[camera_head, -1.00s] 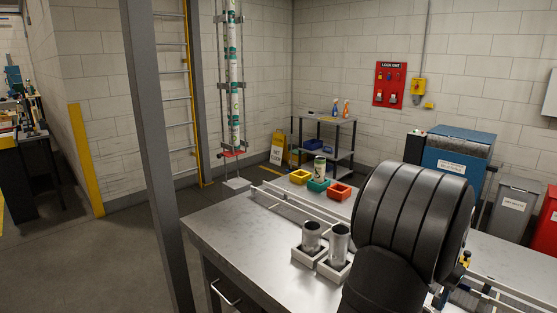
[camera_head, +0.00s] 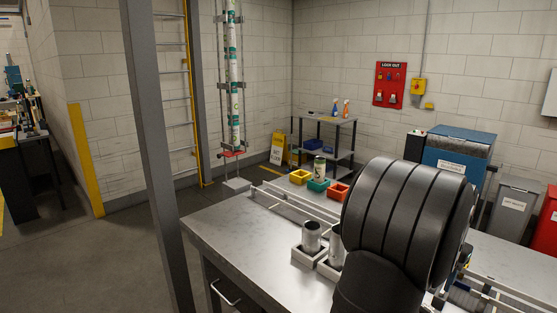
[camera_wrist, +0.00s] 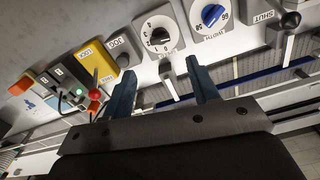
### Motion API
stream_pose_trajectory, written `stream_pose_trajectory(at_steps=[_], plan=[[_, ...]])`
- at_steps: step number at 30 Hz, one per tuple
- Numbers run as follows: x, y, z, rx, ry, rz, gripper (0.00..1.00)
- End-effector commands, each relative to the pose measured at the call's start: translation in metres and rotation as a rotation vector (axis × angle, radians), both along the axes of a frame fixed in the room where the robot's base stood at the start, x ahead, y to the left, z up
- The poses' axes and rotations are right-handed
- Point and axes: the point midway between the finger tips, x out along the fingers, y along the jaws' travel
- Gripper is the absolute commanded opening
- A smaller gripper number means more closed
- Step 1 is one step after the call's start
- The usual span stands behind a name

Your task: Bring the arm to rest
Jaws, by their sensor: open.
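My gripper (camera_wrist: 160,90) shows in the wrist view with its two dark blue-grey fingers apart and nothing between them. Beyond the fingers is a control panel with a white dial (camera_wrist: 158,36), a blue knob (camera_wrist: 212,14) and a red-tipped lever (camera_wrist: 94,94). The fingers appear apart from the dials, though the exact distance is hard to tell. In the head view my dark arm covers the right of the bench, and the gripper is hidden there.
On the metal bench (camera_head: 225,235) stand two silver cans (camera_head: 311,236) in white square holders. The left bench top is clear.

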Motion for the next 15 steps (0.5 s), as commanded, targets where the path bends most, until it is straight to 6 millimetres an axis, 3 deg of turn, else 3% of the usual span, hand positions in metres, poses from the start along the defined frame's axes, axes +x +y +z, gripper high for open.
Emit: stream_pose_trajectory(at_steps=[15], plan=[[-0.001,0.001,-0.107,0.004,0.004,-0.001,0.55]])
